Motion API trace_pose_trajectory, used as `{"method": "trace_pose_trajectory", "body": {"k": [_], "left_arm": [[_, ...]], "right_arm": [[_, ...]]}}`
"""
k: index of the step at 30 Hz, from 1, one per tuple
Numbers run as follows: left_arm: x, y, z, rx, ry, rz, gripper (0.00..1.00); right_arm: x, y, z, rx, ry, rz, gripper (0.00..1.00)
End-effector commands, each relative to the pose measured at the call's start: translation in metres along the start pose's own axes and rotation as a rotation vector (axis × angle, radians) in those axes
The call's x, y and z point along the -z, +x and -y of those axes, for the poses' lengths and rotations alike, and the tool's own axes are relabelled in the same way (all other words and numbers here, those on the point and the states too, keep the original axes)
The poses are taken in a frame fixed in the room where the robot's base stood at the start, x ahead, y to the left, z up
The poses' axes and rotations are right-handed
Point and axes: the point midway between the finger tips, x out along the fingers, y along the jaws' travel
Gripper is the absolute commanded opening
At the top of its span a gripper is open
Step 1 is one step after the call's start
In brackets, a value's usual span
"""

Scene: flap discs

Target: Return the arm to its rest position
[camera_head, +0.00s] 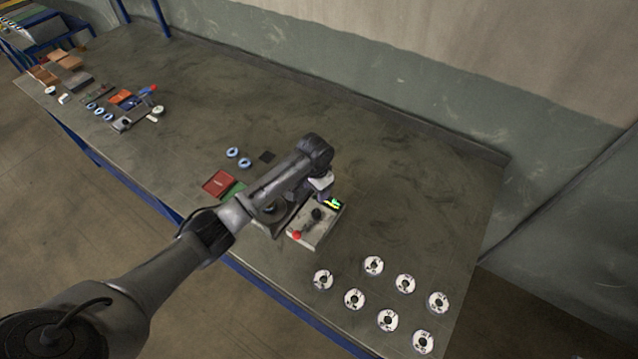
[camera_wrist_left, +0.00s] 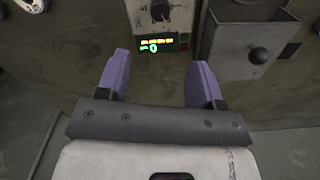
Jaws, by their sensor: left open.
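My left arm reaches in from the lower left of the head view, its wrist bent down over the table. Its gripper is largely hidden there by the wrist. In the left wrist view the left gripper (camera_wrist_left: 159,68) has its two purple fingers apart, with nothing between them. Ahead of the fingers is a small device with a lit display (camera_wrist_left: 156,44); in the head view this pale box (camera_head: 312,232) has a red knob and a black knob. Several white flap discs (camera_head: 354,299) with dark centres lie at the lower right, apart from the gripper. My right gripper is not in view.
The table (camera_head: 420,185) is bare toward its far right. A red plate (camera_head: 218,183) and two blue-white rings (camera_head: 238,158) lie near the arm. Small parts (camera_head: 128,104) cluster at the left. A wall (camera_head: 400,80) runs behind. In the wrist view a ball-ended lever (camera_wrist_left: 258,56) stands at right.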

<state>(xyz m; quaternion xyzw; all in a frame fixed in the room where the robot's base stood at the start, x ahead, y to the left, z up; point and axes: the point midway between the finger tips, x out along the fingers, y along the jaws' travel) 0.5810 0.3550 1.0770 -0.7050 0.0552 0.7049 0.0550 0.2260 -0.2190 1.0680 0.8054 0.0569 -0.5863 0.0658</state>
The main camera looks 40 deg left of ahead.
Motion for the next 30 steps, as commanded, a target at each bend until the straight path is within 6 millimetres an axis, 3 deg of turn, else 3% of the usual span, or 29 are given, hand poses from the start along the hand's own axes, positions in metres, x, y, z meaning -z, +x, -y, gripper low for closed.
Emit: {"method": "trace_pose_trajectory", "body": {"k": [12,14,17,22,26,30], "left_arm": [[0.008,-0.006,0.006,0.057,0.006,-0.050,0.61],[0.017,-0.022,0.003,0.102,0.030,-0.112,0.61],[0.032,-0.064,-0.005,0.183,0.070,-0.252,0.61],[0.044,-0.157,-0.042,0.291,0.135,-0.558,0.61],[0.016,-0.196,-0.080,0.315,0.161,-0.720,0.61],[-0.042,-0.211,-0.115,0.292,0.151,-0.820,0.61]], "right_arm": [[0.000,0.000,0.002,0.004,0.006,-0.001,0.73],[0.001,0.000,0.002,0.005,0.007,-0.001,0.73],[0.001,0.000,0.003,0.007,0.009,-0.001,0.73],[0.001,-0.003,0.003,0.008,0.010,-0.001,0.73],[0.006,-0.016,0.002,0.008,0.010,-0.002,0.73],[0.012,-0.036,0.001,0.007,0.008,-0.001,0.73]]}}
